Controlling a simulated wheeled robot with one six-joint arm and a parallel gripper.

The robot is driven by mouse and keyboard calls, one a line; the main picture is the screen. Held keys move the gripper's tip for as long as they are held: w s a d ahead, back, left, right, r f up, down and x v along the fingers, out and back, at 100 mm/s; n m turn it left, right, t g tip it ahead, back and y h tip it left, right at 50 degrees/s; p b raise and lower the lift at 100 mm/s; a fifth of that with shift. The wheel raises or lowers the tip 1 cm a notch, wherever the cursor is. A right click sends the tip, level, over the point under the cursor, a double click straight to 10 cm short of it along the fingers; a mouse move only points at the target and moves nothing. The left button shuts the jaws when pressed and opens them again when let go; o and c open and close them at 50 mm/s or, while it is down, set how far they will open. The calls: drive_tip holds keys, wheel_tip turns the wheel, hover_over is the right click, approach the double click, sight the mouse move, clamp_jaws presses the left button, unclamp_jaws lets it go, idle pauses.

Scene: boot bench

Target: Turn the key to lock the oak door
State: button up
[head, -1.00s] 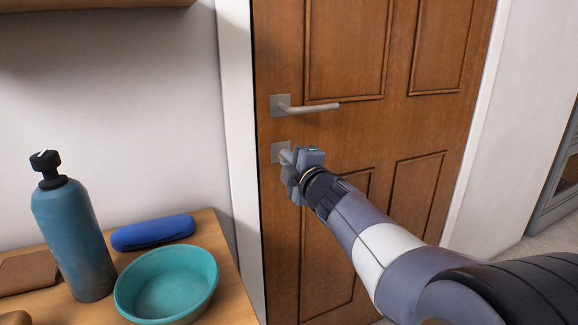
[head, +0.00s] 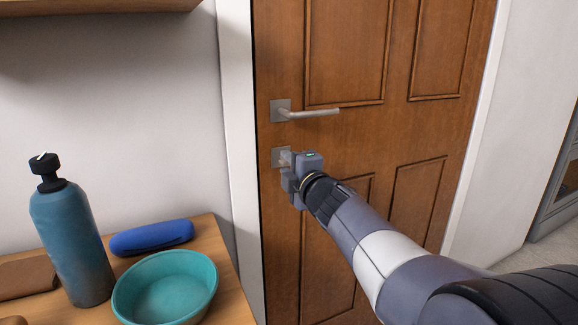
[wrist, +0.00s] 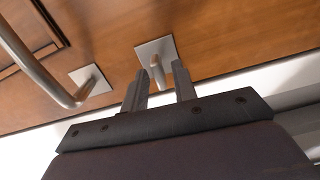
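The oak door (head: 345,130) is shut in its white frame. A square metal lock plate (head: 279,154) sits below the lever handle; it also shows in the wrist view (wrist: 147,49). The key (wrist: 157,71) stands out from this plate as a short grey metal piece. My gripper (head: 289,172) is at the lock, in front of the key. In the wrist view my gripper's two fingers (wrist: 160,70) are apart, one on each side of the key, with a visible gap on both sides. The key's inner end is hidden in the lock.
The lever handle (head: 310,113) sticks out just above my gripper. At the left a wooden bench (head: 206,232) holds a blue bottle (head: 72,240), a teal bowl (head: 166,288) and a blue case (head: 152,238). The floor at the right is clear.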

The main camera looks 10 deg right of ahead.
drive_tip(key=shift+o, duration=0.2)
drive_tip(key=p+v, duration=0.3)
drive_tip(key=v, duration=0.7)
drive_tip(key=shift+s, duration=0.4)
drive_tip(key=b+x, duration=0.3)
drive_tip(key=x, duration=0.8)
drive_tip(key=shift+d, duration=0.1)
drive_tip(key=shift+s, duration=0.1)
drive_tip(key=shift+s, duration=0.1)
